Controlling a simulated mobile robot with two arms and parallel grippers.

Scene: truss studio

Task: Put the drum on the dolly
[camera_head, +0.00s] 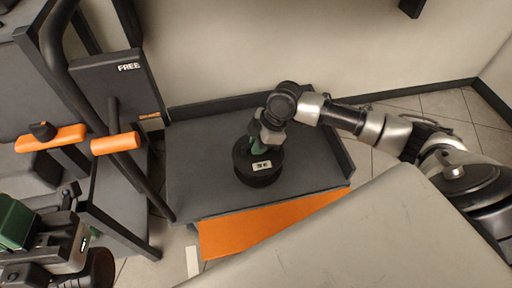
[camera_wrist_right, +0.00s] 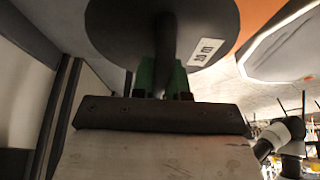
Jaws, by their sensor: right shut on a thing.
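The drum (camera_head: 258,180) is a short black cylinder with a white label. It appears over the dark grey flat deck (camera_head: 205,150) with an orange front; I cannot tell whether it touches the deck. My right gripper (camera_head: 268,140) is above the drum, shut on it. In the right wrist view the green fingers (camera_wrist_right: 163,78) close around a dark post at the middle of the drum (camera_wrist_right: 115,25). I cannot tell for sure which thing is the dolly; the deck may be it. Parts of my left arm, with a green piece (camera_head: 15,222), show at the lower left; its jaws are unclear.
A dark frame with orange grips (camera_head: 116,143) and a panel marked FREE (camera_head: 105,80) stands left of the deck. A pale flat surface (camera_head: 375,235) fills the front right. A wall lies behind. The deck is bare around the drum.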

